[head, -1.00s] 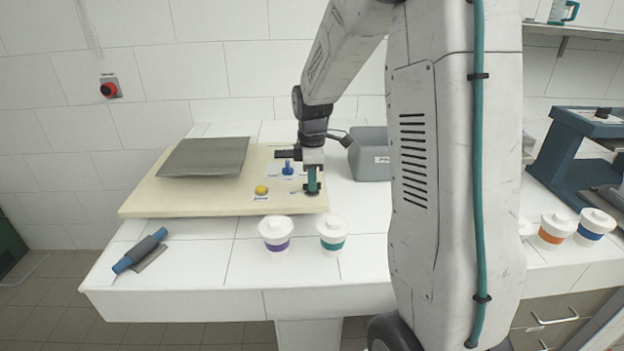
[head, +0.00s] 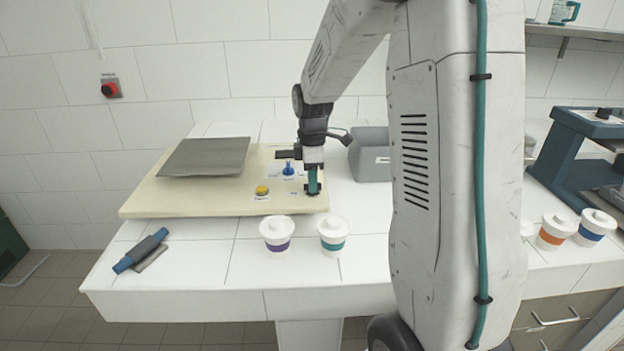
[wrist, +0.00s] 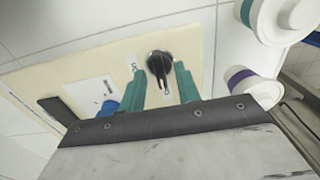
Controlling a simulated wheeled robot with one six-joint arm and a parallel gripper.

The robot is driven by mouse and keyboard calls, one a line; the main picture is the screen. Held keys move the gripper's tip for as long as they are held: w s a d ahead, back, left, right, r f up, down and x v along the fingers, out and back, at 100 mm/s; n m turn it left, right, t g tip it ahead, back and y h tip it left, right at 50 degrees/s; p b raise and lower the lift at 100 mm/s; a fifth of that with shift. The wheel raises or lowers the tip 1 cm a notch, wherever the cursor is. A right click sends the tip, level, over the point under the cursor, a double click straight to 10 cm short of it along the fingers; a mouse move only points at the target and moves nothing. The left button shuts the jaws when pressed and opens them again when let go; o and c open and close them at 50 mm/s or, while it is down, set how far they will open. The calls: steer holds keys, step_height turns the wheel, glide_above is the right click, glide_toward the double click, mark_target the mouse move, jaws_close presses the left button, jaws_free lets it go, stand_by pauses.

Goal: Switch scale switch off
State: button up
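The cream scale (head: 150,200) with a grey weighing plate (head: 205,157) lies on the white tiled table. My gripper (head: 312,190) points down over the scale's right front corner. In the wrist view a dark round scale switch (wrist: 159,64) with a lever sits on the cream panel. The teal fingers of my gripper (wrist: 158,78) stand apart, one on each side of the switch. I cannot tell if they touch it.
A blue knob (head: 288,169) and a yellow button (head: 262,190) are left of my gripper. Lidded cups with a purple band (head: 276,235) and a teal band (head: 333,236) stand in front. A grey bin (head: 370,155) stands behind right.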

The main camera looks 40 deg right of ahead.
step_height(320, 180, up, 8)
steer(key=shift+f, duration=0.25)
stand_by(0.5)
steer(key=shift+m, duration=0.5)
steer(key=s+a+r+m, duration=0.1)
steer(key=s+a+m, duration=0.2)
steer(key=s, duration=0.6)
steer(key=s+a+r+m+t, duration=0.1)
steer(key=s+a+m, duration=0.3)
steer(key=s+a, duration=0.4)
steer(key=s+a+r+m, duration=0.3)
steer(key=s+a, duration=0.2)
steer(key=s, duration=0.6)
steer(key=shift+a, duration=0.3)
steer(key=shift+r, duration=0.1)
